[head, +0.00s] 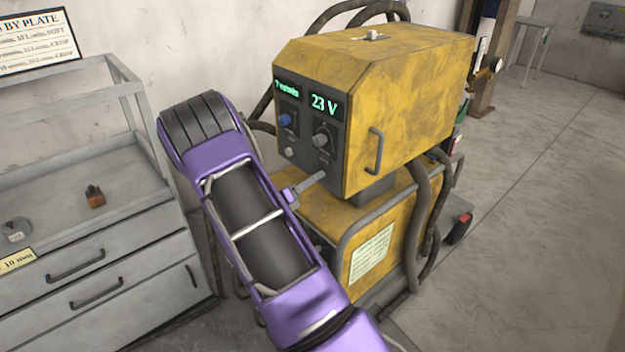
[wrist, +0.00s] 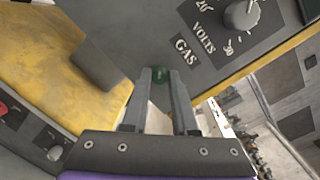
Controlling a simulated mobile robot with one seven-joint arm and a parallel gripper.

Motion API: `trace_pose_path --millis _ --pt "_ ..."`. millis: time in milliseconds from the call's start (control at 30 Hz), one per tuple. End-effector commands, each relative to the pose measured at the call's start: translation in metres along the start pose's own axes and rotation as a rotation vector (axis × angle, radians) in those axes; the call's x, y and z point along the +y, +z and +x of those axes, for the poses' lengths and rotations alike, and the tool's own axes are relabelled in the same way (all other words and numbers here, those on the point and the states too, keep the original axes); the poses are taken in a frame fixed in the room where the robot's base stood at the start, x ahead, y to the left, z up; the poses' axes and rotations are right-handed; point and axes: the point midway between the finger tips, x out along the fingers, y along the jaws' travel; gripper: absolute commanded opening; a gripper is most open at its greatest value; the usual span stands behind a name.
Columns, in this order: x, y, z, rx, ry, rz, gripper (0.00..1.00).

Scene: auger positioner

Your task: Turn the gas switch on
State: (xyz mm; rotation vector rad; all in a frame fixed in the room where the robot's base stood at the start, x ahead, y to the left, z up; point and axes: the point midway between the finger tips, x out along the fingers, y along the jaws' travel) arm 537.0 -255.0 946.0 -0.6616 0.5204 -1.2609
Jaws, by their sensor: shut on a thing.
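The switch cannot be made out there. Whether it is on or off is not clear.
The volts knob (wrist: 241,14) is close to the label in the wrist view. A grey drawer cabinet (head: 90,250) stands left.

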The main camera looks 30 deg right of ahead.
Motion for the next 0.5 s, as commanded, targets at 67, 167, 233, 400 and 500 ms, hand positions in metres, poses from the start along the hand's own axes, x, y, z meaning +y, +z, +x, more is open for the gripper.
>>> trace_pose_path --millis 67,167,233,400,500 --pt "0.0002 0.0001 -0.0003 0.000 0.001 0.001 0.00" --pt "0.0005 0.0000 -0.0004 -0.001 0.000 0.007 0.00" --pt "0.0009 -0.0002 -0.0006 -0.002 0.000 0.017 0.00" --pt "0.0018 -0.0009 -0.0007 -0.006 -0.004 0.079 0.00" --pt "0.0025 -0.0013 -0.0008 -0.011 -0.008 0.140 0.00"
